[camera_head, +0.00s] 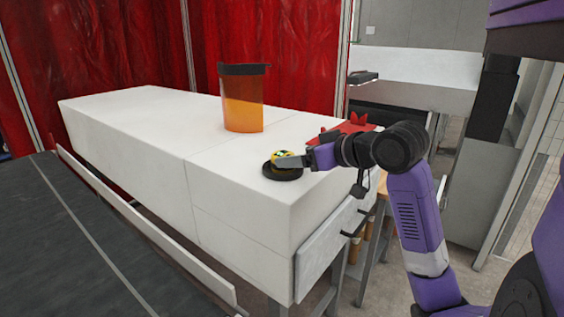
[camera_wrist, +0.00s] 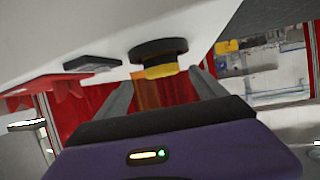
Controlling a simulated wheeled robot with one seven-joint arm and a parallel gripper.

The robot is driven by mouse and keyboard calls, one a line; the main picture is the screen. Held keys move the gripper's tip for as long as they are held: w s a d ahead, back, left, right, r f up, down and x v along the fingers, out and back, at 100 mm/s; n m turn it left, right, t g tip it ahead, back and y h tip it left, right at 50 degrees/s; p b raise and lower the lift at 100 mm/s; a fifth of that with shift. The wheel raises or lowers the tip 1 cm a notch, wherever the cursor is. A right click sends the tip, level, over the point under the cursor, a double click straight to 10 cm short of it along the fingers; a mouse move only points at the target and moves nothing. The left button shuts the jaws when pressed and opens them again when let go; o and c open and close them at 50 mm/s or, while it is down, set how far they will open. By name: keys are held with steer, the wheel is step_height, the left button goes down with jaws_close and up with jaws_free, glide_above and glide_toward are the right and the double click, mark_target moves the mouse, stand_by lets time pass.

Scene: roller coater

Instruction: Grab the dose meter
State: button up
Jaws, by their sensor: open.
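A small yellow and black item (camera_head: 288,157), which I take to be the dose meter, sits on a round black base (camera_head: 283,174) near the right end of the white table. My gripper (camera_head: 292,163) is at table height at the item's right side and partly covers it. The wrist view is upside down; there the yellow part (camera_wrist: 161,71) shows under the black base (camera_wrist: 157,50). My open gripper (camera_wrist: 163,80) points at it, one finger on either side. Whether a finger touches it I cannot tell.
A translucent orange container (camera_head: 242,105) with a dark top stands behind on the white table (camera_head: 150,125). A red star-shaped item (camera_head: 350,129) lies to the right, behind my gripper. Red curtains (camera_head: 270,40) hang behind. The table's left part is clear.

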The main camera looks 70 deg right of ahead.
mark_target(284, 154)
steer(key=p+x, duration=0.1)
steer(key=x, duration=0.4)
steer(key=shift+w+f+p, duration=0.1)
steer(key=shift+w+p, duration=0.25)
steer(key=shift+w, duration=0.05)
steer(key=c, duration=1.6)
steer(key=shift+c, duration=0.5)
